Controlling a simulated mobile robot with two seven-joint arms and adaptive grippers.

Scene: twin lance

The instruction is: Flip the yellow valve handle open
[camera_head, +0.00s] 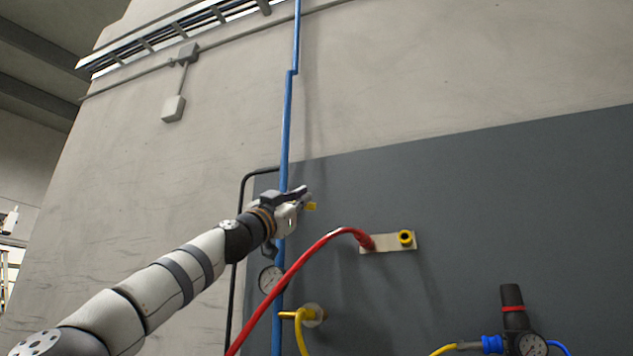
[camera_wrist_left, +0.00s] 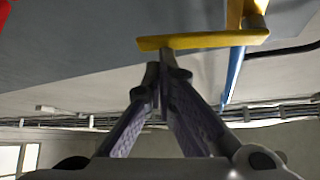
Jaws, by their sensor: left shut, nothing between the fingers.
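The yellow valve handle (camera_wrist_left: 205,40) shows in the left wrist view as a flat bar with a stem at its right end, near the blue pipe (camera_wrist_left: 233,75). In the head view only a small bit of the yellow handle (camera_head: 311,206) shows beside my left gripper (camera_head: 306,192), which hides the rest. My left gripper's fingers (camera_wrist_left: 158,72) are shut and empty, with the tips close to the handle's bar. I cannot tell whether they touch it. My right gripper is not in view.
A red hose (camera_head: 310,252) arches from a plate (camera_head: 385,245) with a yellow-ringed port (camera_head: 405,238). A gauge (camera_head: 271,280) and yellow fitting (camera_head: 311,314) sit lower by the blue pipe. A regulator (camera_head: 512,315) stands lower right. The grey panel (camera_head: 520,190) is clear at upper right.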

